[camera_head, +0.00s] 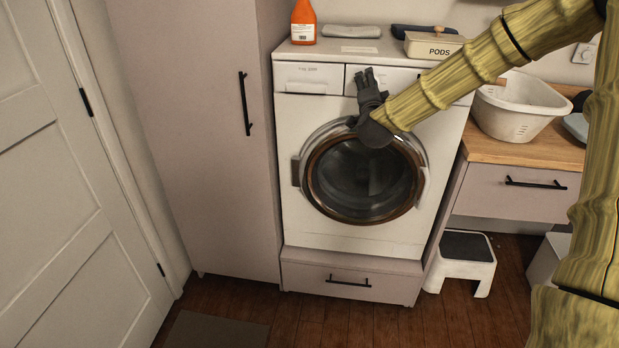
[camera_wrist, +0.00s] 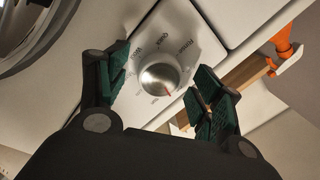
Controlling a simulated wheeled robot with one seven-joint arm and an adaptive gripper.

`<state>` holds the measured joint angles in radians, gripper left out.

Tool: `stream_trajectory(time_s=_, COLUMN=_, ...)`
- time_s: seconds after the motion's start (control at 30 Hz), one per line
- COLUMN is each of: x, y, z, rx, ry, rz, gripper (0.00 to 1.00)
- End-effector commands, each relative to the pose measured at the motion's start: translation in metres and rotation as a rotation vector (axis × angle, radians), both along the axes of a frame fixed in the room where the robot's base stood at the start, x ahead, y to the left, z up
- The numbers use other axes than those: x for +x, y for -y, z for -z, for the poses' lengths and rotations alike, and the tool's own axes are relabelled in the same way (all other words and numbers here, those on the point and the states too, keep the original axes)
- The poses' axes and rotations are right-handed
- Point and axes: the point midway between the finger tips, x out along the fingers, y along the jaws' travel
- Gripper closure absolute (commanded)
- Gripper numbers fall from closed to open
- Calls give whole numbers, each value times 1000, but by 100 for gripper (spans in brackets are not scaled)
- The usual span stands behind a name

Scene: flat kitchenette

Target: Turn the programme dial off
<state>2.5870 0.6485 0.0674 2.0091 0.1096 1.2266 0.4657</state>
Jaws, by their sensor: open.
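The programme dial (camera_wrist: 160,76) is a round silvery knob on the white washing machine's front panel, ringed by small slanted lettering. A red mark shows on its lower right side in the wrist view. My gripper (camera_wrist: 163,68) is open, with one green-padded finger on each side of the dial and a gap to each. In the head view my gripper (camera_head: 368,74) is at the upper panel of the washing machine (camera_head: 270,140); the dial is hidden there. I cannot tell how far the fingertips are from the panel.
A detergent drawer (camera_head: 308,79) lies left of my gripper. The round door (camera_head: 318,185) is below it. An orange bottle (camera_head: 303,22) and a PODS box (camera_head: 434,46) stand on top. A tall cabinet (camera_head: 215,130) is at the left, a white basket (camera_head: 520,105) at the right.

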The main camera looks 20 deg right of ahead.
Motion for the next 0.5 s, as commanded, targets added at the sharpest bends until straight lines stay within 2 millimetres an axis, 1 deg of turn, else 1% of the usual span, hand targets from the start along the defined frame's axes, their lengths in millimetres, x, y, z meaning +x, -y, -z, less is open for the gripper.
stream_trajectory(time_s=0.03, x=0, y=1, z=2, rx=36, ry=21, rz=2, gripper=34)
stream_trajectory(time_s=0.37, x=0, y=0, z=2, rx=299, ry=183, rz=3, gripper=34)
stream_trajectory(time_s=0.5, x=1, y=-1, z=2, rx=431, ry=263, rz=1, gripper=34)
